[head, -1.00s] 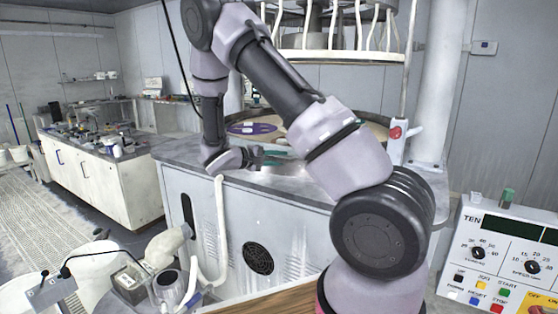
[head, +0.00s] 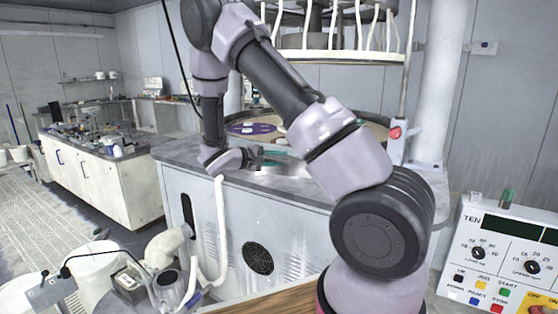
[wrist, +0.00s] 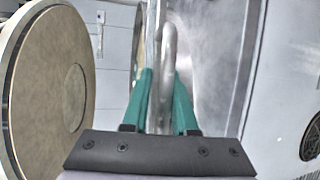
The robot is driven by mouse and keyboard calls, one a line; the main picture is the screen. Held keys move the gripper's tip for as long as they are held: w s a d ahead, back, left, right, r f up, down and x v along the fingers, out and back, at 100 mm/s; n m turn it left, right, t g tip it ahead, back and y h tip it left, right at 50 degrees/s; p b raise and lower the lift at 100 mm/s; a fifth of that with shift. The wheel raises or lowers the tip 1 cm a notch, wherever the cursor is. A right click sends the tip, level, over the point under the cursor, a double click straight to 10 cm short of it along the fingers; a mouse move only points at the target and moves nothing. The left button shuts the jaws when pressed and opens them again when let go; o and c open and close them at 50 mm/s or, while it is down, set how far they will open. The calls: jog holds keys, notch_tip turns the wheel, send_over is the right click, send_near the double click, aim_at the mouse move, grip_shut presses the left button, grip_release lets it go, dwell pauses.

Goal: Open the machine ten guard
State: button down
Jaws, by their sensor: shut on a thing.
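My gripper (head: 277,154) has teal fingers and is low over the top of the grey machine cabinet, at the near side of the round platen. In the wrist view my gripper (wrist: 165,75) has its two fingers on either side of a grey metal bar (wrist: 168,50), and is shut on it. The bar looks like a guard handle and runs away from the camera between the fingers. In the head view the bar is too small to make out. How far the guard stands open cannot be told.
A control panel marked TEN (head: 470,238) stands at the right. A post with a red button (head: 396,132) rises beside the platen. A purple disc (head: 236,129) lies on the platen's left. A white ring with hoses (head: 340,55) hangs above.

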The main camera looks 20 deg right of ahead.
notch_tip(320, 180, up, 3)
jog(key=shift+w+r+g+y, duration=0.1)
jog(key=shift+g+y, duration=0.2)
jog(key=shift+y, duration=0.2)
jog(key=shift+d, duration=0.1)
jog(key=c, duration=0.8)
grip_release()
jog(key=shift+c, duration=0.2)
jog(key=v, duration=1)
jog(key=shift+a, duration=0.4)
jog(key=shift+r, duration=0.1)
